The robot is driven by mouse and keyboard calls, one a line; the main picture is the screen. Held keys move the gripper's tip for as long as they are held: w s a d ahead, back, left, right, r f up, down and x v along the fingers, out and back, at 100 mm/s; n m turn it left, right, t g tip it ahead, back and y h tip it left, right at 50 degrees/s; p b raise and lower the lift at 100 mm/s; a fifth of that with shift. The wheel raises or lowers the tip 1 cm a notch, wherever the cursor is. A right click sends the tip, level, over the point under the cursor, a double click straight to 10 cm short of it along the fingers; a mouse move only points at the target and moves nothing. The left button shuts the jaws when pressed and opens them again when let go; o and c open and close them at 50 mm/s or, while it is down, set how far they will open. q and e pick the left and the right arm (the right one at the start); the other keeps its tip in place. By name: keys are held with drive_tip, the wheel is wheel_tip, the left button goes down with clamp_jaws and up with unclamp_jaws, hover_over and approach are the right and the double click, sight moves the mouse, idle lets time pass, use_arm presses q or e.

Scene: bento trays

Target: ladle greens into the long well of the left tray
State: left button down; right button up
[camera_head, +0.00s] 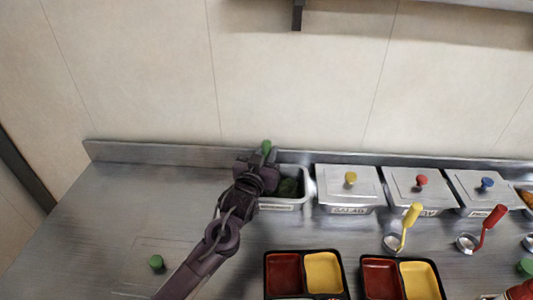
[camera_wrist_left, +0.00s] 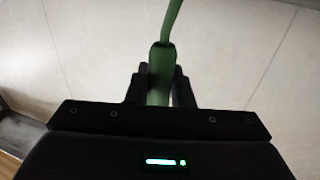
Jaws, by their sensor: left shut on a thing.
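My left gripper (camera_head: 267,158) is over the left part of an open steel bin (camera_head: 283,207) with dark greens (camera_head: 289,187) in it. It is shut on a green ladle handle (camera_head: 267,146), which also shows between the fingers in the left wrist view (camera_wrist_left: 162,75). The ladle's bowl is hidden behind my gripper and arm. The left tray (camera_head: 342,258) is black, with a red and a yellow well showing; its lower part is cut off by the frame edge. My right gripper is not in view.
Lidded bins with yellow (camera_head: 351,178), red (camera_head: 422,180) and blue (camera_head: 487,184) knobs stand right of the open bin. A yellow-handled ladle (camera_head: 411,217) and a red-handled ladle (camera_head: 491,221) lie before them. A second tray (camera_head: 443,282) is right of the left one. A green-knobbed lid (camera_head: 156,262) lies at left.

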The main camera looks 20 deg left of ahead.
use_arm(q)
wheel_tip(320, 180, up, 8)
drive_tip(key=p, duration=0.6)
drive_tip(key=shift+r+p, duration=0.1)
drive_tip(key=shift+p, duration=0.2)
